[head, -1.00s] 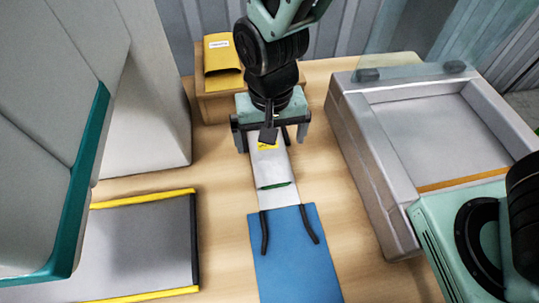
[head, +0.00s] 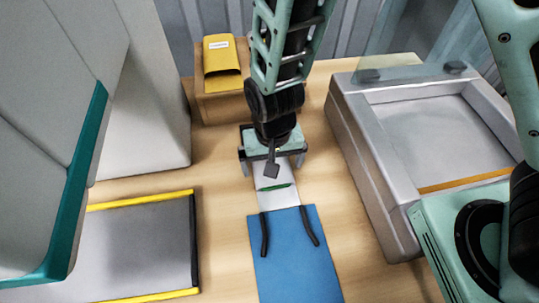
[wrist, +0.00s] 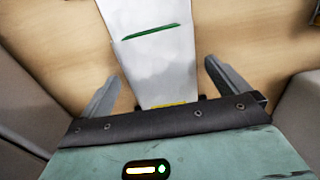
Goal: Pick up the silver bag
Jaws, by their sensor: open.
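The silver bag (head: 278,198) is pale and flat, with a dark green stripe across it. It lies on the wooden table, its near end meeting a blue piece. In the wrist view the bag (wrist: 158,62) runs between the fingers, and a yellow strip shows at its edge by the palm. My gripper (head: 272,163) is over the bag's far part, with one finger on each side. In the wrist view my gripper (wrist: 161,72) is open, with gaps between both fingers and the bag. The bag's far end is hidden under my gripper in the head view.
A blue flat piece with black straps (head: 292,262) lies at the front. A yellow packet (head: 222,62) stands on a carton at the back left. A grey mat with yellow edges (head: 140,245) is at left, a grey tray (head: 375,180) at right.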

